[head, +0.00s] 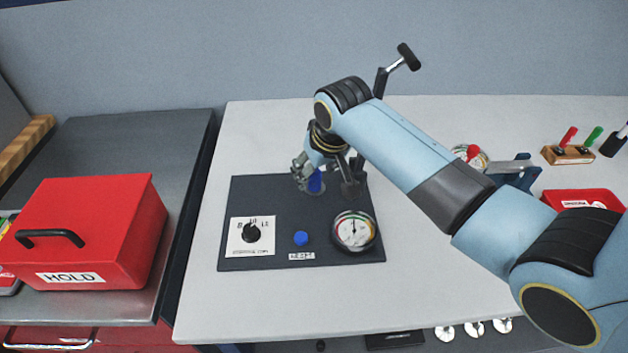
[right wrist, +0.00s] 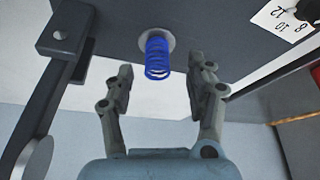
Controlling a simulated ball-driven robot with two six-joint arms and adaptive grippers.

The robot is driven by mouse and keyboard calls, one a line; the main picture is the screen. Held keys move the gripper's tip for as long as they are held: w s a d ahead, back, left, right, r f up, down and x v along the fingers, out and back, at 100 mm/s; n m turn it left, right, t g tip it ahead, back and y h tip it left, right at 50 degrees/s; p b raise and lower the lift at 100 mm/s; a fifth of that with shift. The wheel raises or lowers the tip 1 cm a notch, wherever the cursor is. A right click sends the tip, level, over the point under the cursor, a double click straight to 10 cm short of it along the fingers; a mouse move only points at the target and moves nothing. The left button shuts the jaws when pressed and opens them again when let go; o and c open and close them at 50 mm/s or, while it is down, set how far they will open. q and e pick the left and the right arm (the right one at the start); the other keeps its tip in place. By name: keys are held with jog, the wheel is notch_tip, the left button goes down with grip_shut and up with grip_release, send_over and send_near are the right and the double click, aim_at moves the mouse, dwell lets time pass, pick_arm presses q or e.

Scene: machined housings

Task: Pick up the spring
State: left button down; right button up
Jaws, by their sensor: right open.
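The blue coil spring (right wrist: 157,58) stands on a round grey seat on the dark plate in the right wrist view. In the head view the spring (head: 316,182) shows partly, between the fingers of my right gripper (head: 327,182). My right gripper is open, and in the wrist view its two fingertips (right wrist: 160,72) sit on either side of the spring with a gap to each. My left gripper is not in view.
The dark plate (head: 275,205) also carries a black dial knob (head: 251,232), a blue button (head: 301,238) and a round gauge (head: 354,231). A dark lever (right wrist: 55,75) stands near the spring. A red HOLD box (head: 95,225) is at left. The front table surface is clear.

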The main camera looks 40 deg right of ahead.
aim_at(316, 174)
jog(key=x, duration=0.2)
jog(key=shift+w+d+f, duration=0.2)
jog(key=shift+w+f, duration=0.15)
jog(key=shift+f, duration=0.2)
jog(key=shift+c, duration=1.2)
jog(key=c, duration=0.5)
grip_shut()
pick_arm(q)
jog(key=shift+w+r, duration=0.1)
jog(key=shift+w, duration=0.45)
